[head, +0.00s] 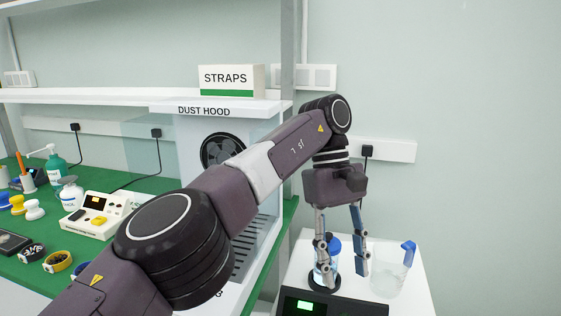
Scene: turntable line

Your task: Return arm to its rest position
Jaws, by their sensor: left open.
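My left arm reaches in from the left across the picture. Its gripper (346,278) points down over the white table at the right, with its two fingers apart. A small clear container with a blue cap (335,244) stands behind the nearer finger, which partly hides it. It appears to stand on a dark round plate (315,284). I cannot tell whether a finger touches it. My right gripper is not in view.
A clear jug with a blue handle (392,272) stands just right of the gripper. A black device with a green display (305,306) is in front. The dust hood (190,150) is behind my arm. Bottles, spools and a white instrument (95,212) sit on the green bench (120,180).

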